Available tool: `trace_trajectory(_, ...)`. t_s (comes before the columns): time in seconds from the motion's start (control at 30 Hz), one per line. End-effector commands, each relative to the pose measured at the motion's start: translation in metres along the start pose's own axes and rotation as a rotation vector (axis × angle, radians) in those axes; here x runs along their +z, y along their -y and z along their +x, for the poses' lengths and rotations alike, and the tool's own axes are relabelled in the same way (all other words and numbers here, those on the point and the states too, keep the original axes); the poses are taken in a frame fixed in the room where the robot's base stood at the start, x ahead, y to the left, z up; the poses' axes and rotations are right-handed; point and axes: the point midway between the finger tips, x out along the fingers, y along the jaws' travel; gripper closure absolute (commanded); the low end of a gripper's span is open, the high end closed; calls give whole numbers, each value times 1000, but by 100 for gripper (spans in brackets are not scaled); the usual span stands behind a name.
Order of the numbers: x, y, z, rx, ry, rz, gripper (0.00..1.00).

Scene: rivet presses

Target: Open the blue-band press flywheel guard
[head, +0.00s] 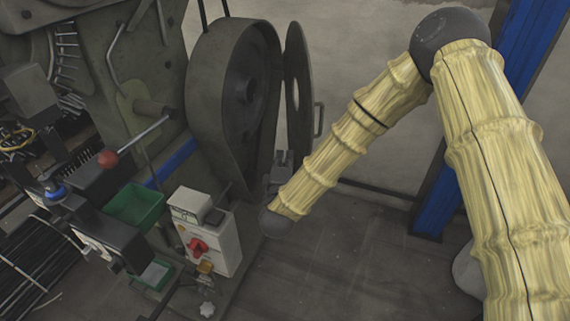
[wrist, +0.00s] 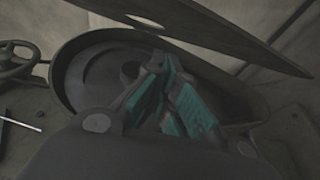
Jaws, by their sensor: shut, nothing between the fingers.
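The blue-band press (head: 60,60) stands at the left of the head view, with a blue strip (head: 172,163) low on its side. Its dark round flywheel housing (head: 215,85) has the flywheel (head: 247,90) showing inside. The guard door (head: 296,75), a disc with a central hole and a handle (head: 319,119) on its outer side, stands swung away from the housing. My gripper (head: 284,158) is shut and empty near the door's lower edge. In the wrist view, its teal-padded fingers (wrist: 176,105) lie before the open housing (wrist: 80,70), with the door (wrist: 215,28) above.
A white control box (head: 212,240) with a red knob and green bins (head: 135,204) sit left of my gripper. A blue post (head: 440,190) stands at right. The floor (head: 320,260) below is clear.

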Motion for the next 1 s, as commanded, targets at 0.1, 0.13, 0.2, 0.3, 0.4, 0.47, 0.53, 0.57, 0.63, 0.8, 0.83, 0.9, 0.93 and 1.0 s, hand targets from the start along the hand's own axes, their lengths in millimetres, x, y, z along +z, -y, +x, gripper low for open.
trace_trajectory(0.1, 1, 0, 21, 0, 4, 2, 100)
trace_trajectory(0.13, 2, 0, 26, 1, 4, 1, 100)
trace_trajectory(0.2, 1, 0, 37, -1, 3, 3, 100)
trace_trajectory(0.3, 2, 0, 54, 1, 3, 2, 100)
trace_trajectory(0.4, 13, 0, 54, -2, 2, 1, 100)
trace_trajectory(0.47, 18, 1, 55, -2, 2, 0, 100)
trace_trajectory(0.53, 24, 0, 56, -2, 2, 1, 100)
trace_trajectory(0.57, 26, 0, 57, -1, 1, 1, 100)
trace_trajectory(0.63, 30, 0, 58, -1, 1, 1, 100)
trace_trajectory(0.8, 37, 0, 59, 0, -1, 0, 100)
trace_trajectory(0.83, 37, 0, 59, 0, -1, 0, 100)
trace_trajectory(0.9, 38, 0, 60, -1, -1, 0, 100)
trace_trajectory(0.93, 39, 0, 60, -1, -1, 0, 100)
trace_trajectory(1.0, 39, 0, 60, -1, -1, 0, 100)
